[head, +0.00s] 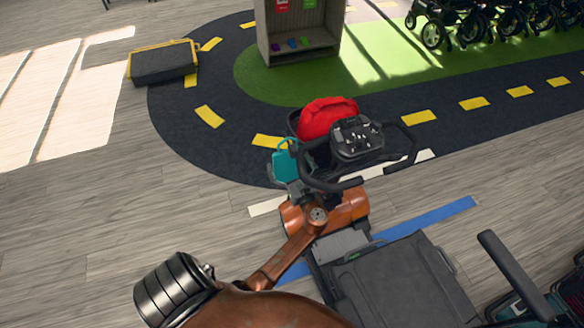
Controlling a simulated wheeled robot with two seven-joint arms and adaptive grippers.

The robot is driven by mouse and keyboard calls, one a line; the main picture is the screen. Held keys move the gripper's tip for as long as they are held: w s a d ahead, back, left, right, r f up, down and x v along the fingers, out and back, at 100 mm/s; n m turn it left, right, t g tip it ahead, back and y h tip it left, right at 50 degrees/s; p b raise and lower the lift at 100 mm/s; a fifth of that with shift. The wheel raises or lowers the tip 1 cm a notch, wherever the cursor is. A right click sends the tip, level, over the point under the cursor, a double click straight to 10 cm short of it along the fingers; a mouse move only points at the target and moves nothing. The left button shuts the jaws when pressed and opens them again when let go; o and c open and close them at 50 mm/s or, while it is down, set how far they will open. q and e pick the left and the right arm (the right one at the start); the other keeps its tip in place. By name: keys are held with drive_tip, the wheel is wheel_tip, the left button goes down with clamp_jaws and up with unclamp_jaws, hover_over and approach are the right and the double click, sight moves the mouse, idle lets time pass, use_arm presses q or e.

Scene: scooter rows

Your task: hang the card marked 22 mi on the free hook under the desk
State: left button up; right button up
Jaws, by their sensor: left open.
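My right gripper is out of view. I cannot make out a desk or a free hook here.
The scooter has a dark seat (403,283), a black console (357,138) and a red bundle (325,117) in front. A wooden stand (299,54) with small coloured items is at the back. A dark bench-like block (165,64) lies left.

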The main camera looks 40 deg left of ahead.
use_arm(q)
drive_tip(key=shift+w+a, duration=0.1)
drive_tip(key=shift+a, duration=0.1)
drive_tip(key=c, duration=1.1)
drive_tip(key=o, duration=0.5)
drive_tip(key=shift+c, duration=0.2)
drive_tip(key=c, duration=0.3)
drive_tip(key=shift+r, duration=0.1)
drive_tip(key=shift+r+p, duration=0.85)
drive_tip(key=shift+p, duration=0.05)
